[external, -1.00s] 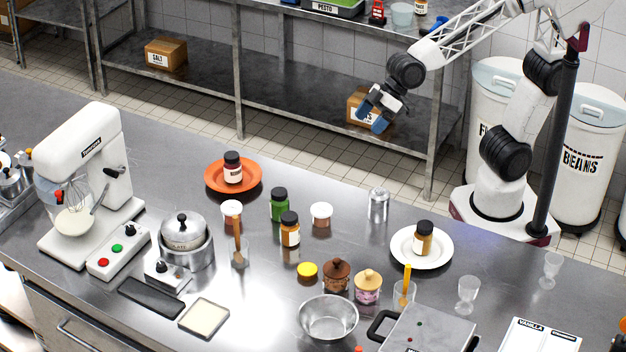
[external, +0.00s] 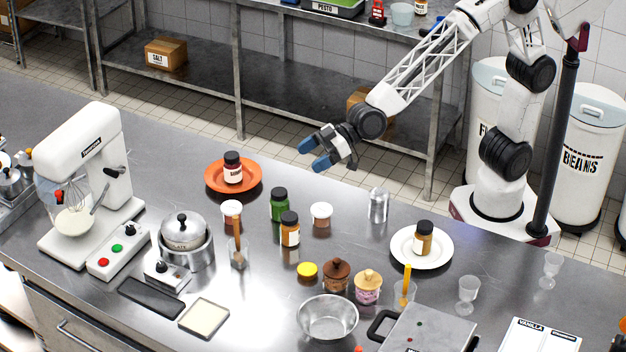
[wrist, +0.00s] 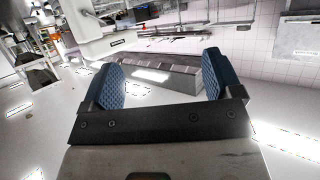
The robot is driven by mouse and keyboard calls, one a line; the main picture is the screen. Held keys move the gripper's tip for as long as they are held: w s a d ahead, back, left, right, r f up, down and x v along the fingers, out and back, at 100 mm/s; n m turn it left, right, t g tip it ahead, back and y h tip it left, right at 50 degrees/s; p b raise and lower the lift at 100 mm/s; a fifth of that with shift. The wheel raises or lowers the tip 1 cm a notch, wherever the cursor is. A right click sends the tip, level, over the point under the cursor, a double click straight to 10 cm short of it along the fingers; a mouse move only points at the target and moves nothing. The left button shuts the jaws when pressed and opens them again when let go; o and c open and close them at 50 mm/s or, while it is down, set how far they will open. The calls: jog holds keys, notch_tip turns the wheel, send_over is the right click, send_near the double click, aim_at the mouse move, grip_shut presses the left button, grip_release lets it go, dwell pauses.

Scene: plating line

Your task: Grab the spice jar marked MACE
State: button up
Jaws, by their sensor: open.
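Several dark-lidded spice jars stand on the steel counter in the external view. One jar (external: 232,168) stands on an orange plate (external: 210,186). A green jar (external: 279,205) and an amber jar (external: 290,230) stand on the bare counter. Another amber jar (external: 423,239) stands on a white plate (external: 404,258). Their labels are too small to read, so I cannot tell which is marked MACE. My gripper (external: 315,152) is open and empty, above the counter's far edge, right of the orange plate. In the wrist view its blue fingertips (wrist: 163,82) are spread with nothing between them.
Small white-lidded jars (external: 321,214), a metal shaker (external: 378,205), a steel bowl (external: 328,318) and stemmed glasses (external: 468,294) stand around the jars. A stand mixer (external: 98,170) is at left. The counter between the orange plate and mixer is clear.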

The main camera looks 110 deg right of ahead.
send_near(289, 216)
jog(key=w+f, duration=0.2)
jog(key=shift+s+a, duration=0.1)
jog(key=shift+a, duration=0.2)
jog(key=shift+x, duration=1.3)
jog(key=shift+x, duration=2.65)
jog(key=shift+d+r, duration=0.1)
jog(key=shift+c, duration=0.3)
jog(key=c, duration=1.1)
